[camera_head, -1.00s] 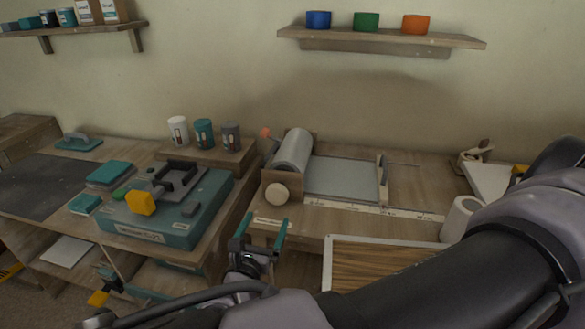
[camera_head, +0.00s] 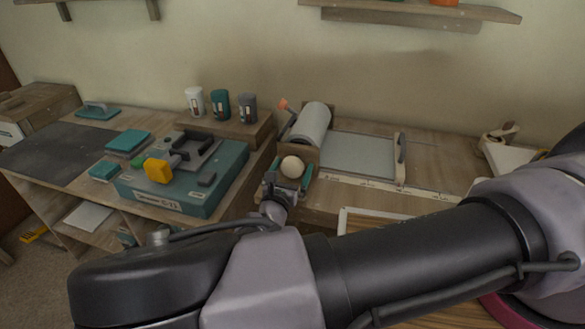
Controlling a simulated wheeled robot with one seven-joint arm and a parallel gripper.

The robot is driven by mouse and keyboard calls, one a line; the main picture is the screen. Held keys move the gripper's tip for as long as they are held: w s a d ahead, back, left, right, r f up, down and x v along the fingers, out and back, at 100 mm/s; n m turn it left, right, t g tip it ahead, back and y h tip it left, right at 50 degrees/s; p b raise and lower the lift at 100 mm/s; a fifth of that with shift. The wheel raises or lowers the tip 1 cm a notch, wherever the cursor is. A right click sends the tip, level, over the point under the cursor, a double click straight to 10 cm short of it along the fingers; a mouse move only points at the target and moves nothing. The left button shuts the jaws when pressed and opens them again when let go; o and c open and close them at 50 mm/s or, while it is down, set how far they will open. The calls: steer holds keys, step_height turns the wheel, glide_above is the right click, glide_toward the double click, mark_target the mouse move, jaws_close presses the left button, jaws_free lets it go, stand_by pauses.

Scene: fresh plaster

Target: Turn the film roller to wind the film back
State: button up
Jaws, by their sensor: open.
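The film roller (camera_head: 309,123) is a pale grey cylinder lying in a wooden holder on the bench. A round cream knob (camera_head: 292,167) sits at its near end. A sheet of grey film (camera_head: 357,156) lies flat to the right of the roller. My gripper (camera_head: 288,178) is at the knob, with a teal-tipped finger on each side of it. The fingers are open, and I cannot tell whether either touches the knob. My arm hides the front of the bench.
A teal case (camera_head: 190,187) with a yellow knob (camera_head: 158,170) stands left of my gripper. Several cups (camera_head: 220,105) stand on a wooden riser behind it. A wooden-handled bar (camera_head: 400,158) stands at the film's right edge. A shelf (camera_head: 420,14) hangs above.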

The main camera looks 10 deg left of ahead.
steer(key=c, duration=1.3)
steer(key=shift+o, duration=0.2)
steer(key=shift+m, duration=0.4)
steer(key=m, duration=0.5)
steer(key=shift+a, duration=0.1)
steer(key=m, duration=1.2)
steer(key=shift+r, duration=0.1)
steer(key=m, duration=0.6)
